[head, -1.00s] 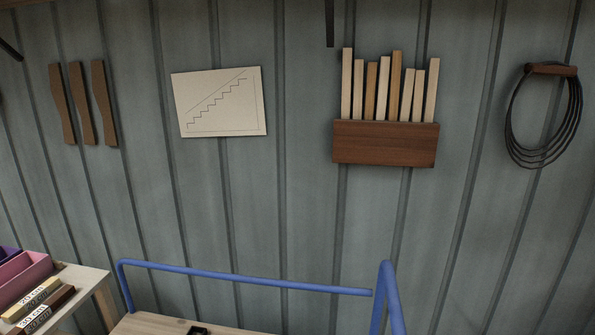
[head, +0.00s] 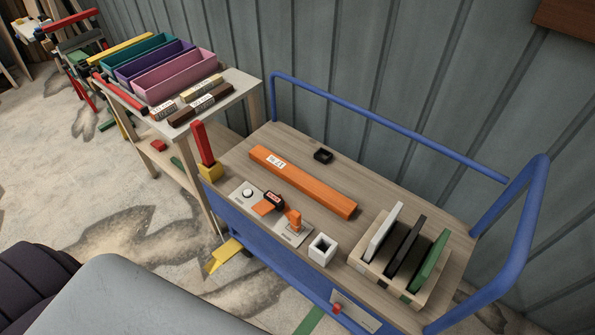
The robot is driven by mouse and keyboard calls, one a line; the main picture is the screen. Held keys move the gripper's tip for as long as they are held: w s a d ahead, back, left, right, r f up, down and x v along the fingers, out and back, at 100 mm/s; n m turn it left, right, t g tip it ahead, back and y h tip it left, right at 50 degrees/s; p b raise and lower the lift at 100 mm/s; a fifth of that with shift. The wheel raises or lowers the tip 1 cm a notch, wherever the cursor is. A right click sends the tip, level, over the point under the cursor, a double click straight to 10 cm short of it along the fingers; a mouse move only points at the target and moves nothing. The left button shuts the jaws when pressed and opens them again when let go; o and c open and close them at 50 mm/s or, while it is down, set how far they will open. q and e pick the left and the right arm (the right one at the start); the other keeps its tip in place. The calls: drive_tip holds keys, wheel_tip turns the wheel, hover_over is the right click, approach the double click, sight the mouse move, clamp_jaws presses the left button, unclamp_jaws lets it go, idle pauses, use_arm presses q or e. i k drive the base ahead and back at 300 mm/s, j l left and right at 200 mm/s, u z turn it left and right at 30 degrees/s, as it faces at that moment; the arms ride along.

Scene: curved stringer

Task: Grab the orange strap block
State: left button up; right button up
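A long orange bar (head: 302,182) with a small white printed label lies flat on the wooden top of the blue-framed cart (head: 345,168). A small orange block (head: 294,219) stands on a light plate at the cart's front edge. A flat orange piece (head: 264,208) lies to its left, beside a dark block (head: 274,200) with an orange marking. I cannot tell for sure which of these orange things is the strap block. Neither of my grippers is in view.
A white square holder (head: 322,249) and a wooden rack (head: 385,272) with white, black and green slabs stand on the cart's right part. A black square piece (head: 323,155) lies behind the bar. Blue rails (head: 390,128) edge the cart.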

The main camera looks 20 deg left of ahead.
sight(295, 221)
drive_tip(key=u, duration=0.75)
